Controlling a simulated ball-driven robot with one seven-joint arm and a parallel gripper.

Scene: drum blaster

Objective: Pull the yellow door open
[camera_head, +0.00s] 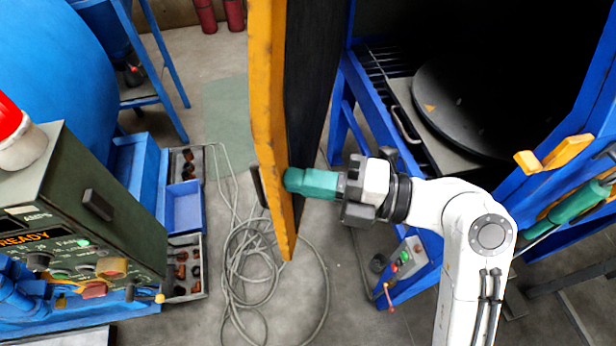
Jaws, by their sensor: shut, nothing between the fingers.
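The yellow door (267,90) stands swung out from the blue machine, seen nearly edge-on, with a dark inner face (312,75). The machine's opening shows a dark inside with a round turntable (470,105). My gripper (290,180) is at the lower part of the door, on its inner side, with its teal fingers pointing left at the door's edge. The fingers look shut with nothing between them. The fingertips seem to touch or nearly touch the door; I cannot tell which. A dark handle-like piece (258,186) shows on the door's outer side.
A control panel (85,215) with a red beacon (18,135) stands at the left. Open trays (185,205) and a coiled cable (250,265) lie on the floor left of and below the door. A small control box (402,262) is under my arm. A yellow latch (555,155) is at right.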

